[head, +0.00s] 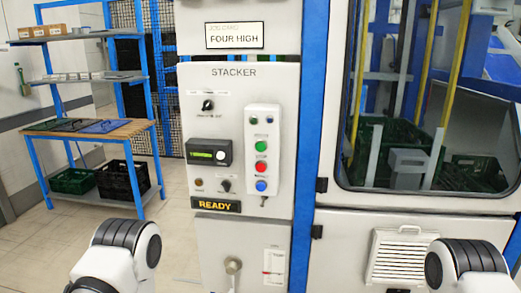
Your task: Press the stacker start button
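The stacker panel (242,115) is a light grey cabinet front marked STACKER, facing me in the head view. On it a raised white button box (262,128) carries a green button (260,147), a red button (261,167) and a blue button (261,186) in a column. Their small labels are too small to read, so I cannot read which is marked start. A READY sign (217,205) glows amber below. Parts of my arms show at the bottom left and bottom right, well below the buttons. Neither gripper is in view.
A display (209,153) and a black selector knob (208,105) sit left of the button box. A blue post (308,120) and a windowed enclosure (425,205) stand to the right. A blue shelf rack (150,130) stands at left. Nothing covers the buttons.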

